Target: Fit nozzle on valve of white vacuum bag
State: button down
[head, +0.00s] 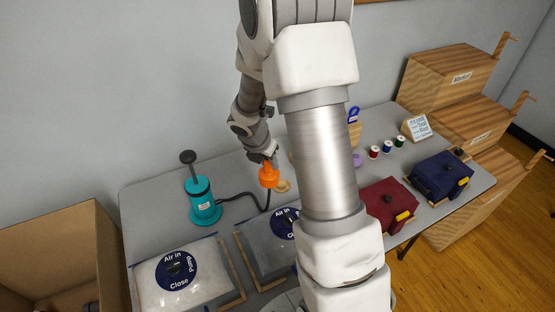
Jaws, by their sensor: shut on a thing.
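My gripper (266,162) is shut on the orange nozzle (269,178) and holds it over the rear middle of the table, behind the grey bag. A black hose (240,197) runs from the nozzle to the teal hand pump (203,201), which stands upright at the left. The white vacuum bag (205,288) lies flat at the front left. Its round blue label reads "Air in", "Pump" and "Close", with a dark valve (175,268) at its middle. The nozzle is apart from this valve, to its upper right. The fingertips are small and partly hidden.
A grey bag (260,243) with a similar label lies right of the white one. My arm hides the table's middle. Red (378,209) and navy (437,180) bundles, thread spools (387,147) and a small sign (417,127) are at right. A cardboard box (60,250) stands left.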

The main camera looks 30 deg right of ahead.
jog(key=s+a+b, duration=0.3)
jog(key=a, duration=0.8)
jog(key=s+a+b, duration=0.3)
jog(key=s+a, duration=0.1)
jog(key=a, duration=0.7)
jog(key=s+a+b, duration=0.2)
jog(key=s+a, duration=0.1)
jog(key=a, duration=0.8)
jog(key=shift+a+f+b, duration=0.2)
jog(key=shift+f+b, duration=1.95)
jog(key=shift+f, duration=0.6)
jog(key=shift+f+b, duration=1.4)
jog(key=shift+f, duration=0.7)
jog(key=c, duration=0.5)
grip_release()
jog(key=shift+r, duration=0.1)
